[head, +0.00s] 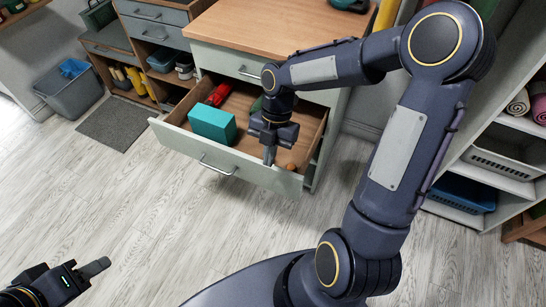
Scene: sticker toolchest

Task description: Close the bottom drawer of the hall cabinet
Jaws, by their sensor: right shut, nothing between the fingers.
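The hall cabinet (222,60) has a wooden top and pale green fronts. Its lower drawer (190,154) is pulled far out, with its front panel and bar handle (217,166) facing the open floor. My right gripper (269,160) is shut and empty, pointing down over the drawer's right part. Its tips are close to the inner side of the front panel's top edge; I cannot tell whether they touch. My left gripper (97,267) is at the lower left, over the floor and far from the drawer. Its finger opening cannot be made out.
The drawer holds a teal box (212,124), a red item (219,94) and a small orange-brown round thing (291,167). The upper drawer (228,63) is shut. A grey bin (70,91) and mat (117,122) lie left; shelving (505,150) stands right. The floor before the drawer is clear.

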